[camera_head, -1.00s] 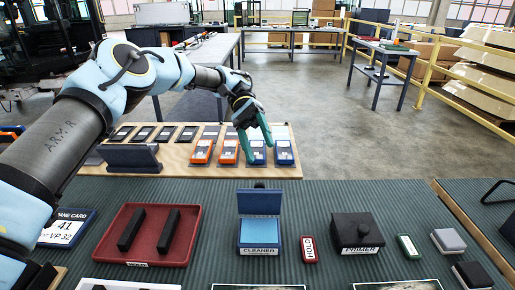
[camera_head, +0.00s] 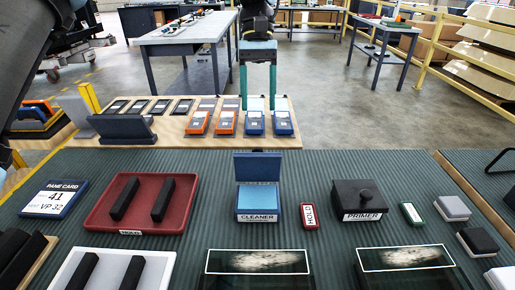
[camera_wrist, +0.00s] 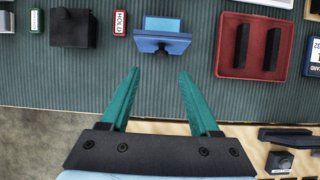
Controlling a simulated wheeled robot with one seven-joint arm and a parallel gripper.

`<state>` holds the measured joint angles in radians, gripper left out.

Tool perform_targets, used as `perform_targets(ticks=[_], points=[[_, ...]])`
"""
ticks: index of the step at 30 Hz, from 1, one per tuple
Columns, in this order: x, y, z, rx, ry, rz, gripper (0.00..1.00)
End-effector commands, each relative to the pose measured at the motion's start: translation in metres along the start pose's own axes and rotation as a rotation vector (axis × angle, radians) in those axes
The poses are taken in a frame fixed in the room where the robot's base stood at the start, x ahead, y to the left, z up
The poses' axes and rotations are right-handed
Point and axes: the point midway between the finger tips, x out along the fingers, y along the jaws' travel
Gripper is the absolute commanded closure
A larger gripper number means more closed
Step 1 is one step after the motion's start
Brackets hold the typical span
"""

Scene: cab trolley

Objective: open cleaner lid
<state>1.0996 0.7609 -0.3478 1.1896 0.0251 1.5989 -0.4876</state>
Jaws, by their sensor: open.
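The blue cleaner box (camera_head: 258,203) sits on the ribbed mat, with its lid (camera_head: 258,168) standing upright at the back edge and the lighter blue inside showing. In the wrist view the lid (camera_wrist: 162,38) shows from behind with a dark knob on it. My gripper (camera_head: 258,108) is up beyond the far edge of the mat, in line with the box and apart from it. Its green fingers are wide apart and empty, also in the wrist view (camera_wrist: 158,75).
A black primer box (camera_head: 358,200) and a red HOLD tag (camera_head: 309,215) stand right of the cleaner. A red tray (camera_head: 95,215) with two black bars is to the left. Several handheld devices (camera_head: 226,122) lie on the wooden board behind.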

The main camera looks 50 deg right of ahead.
Motion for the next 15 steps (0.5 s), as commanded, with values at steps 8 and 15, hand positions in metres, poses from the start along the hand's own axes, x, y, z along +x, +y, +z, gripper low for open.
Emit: perform_targets(ticks=[8, 15], points=[[0.011, -0.002, -0.001, -0.027, 0.036, -0.013, 0.38], [0.055, -0.003, -0.001, -0.025, 0.033, -0.014, 0.38]])
